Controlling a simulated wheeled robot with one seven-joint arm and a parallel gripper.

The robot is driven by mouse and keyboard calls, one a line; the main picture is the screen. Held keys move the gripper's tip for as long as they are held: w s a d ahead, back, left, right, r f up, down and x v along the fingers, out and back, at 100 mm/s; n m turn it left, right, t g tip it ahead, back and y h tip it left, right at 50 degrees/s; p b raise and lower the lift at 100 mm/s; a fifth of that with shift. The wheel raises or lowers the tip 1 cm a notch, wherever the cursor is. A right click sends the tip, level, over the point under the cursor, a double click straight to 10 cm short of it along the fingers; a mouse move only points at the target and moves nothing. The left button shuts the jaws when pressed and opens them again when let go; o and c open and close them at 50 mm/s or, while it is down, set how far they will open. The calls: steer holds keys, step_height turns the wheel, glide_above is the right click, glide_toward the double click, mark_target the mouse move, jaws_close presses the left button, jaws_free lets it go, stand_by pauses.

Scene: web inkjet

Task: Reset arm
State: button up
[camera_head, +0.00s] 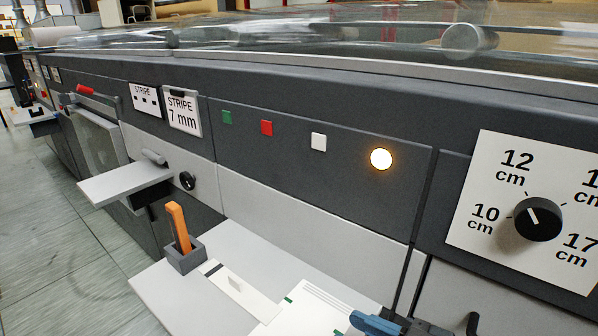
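A blue and dark grey piece, which looks like the end of my arm with my gripper (378,323), juts in at the bottom edge, right of centre. Most of it is cut off by the frame. I cannot make out both fingers or whether they are open or shut. It appears in front of the machine's light grey lower panel, beside the white sheets on the shelf.
A light grey shelf (160,290) carries a grey holder (185,257) with an upright orange-handled tool (179,226) and white sheets (310,312). The machine front has a lit round button (381,159) and a black dial (537,219). Floor (45,250) is clear at left.

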steer(key=s+d+f+m+t+h, duration=0.2)
steer(key=s+d+f+m+h, duration=0.25)
steer(key=s, duration=0.25)
steer(key=s+d+f+m+t+h, duration=0.1)
steer(key=s+d+f+m+h, duration=0.35)
steer(key=s+d, duration=0.2)
steer(key=s+d+r+t+h, duration=0.1)
steer(key=s+r, duration=0.3)
steer(key=s, duration=0.4)
steer(key=s+d+r+m+t+h, duration=0.1)
steer(key=s+r+h, duration=0.1)
steer(key=s, duration=0.5)
steer(key=shift+s+r+p, duration=0.4)
steer(key=shift+r, duration=0.45)
